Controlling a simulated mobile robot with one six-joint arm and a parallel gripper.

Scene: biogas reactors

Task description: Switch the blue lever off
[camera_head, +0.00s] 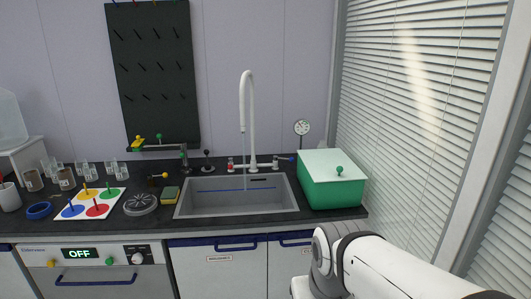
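A white gooseneck faucet (249,112) stands behind the grey sink (187,199). A small blue lever (287,159) sticks out to the right from the faucet's base, and a small red handle (230,163) is on its left side. A thin stream of water (245,165) seems to fall from the spout into the sink. A blue line crosses the basin; I cannot tell what it is. My white and grey arm shows at the lower right, in front of the counter. My gripper is not visible.
A green lidded box (332,180) stands right of the sink, close to the lever, with a round gauge (302,128) behind it. Window blinds (420,110) border the right.

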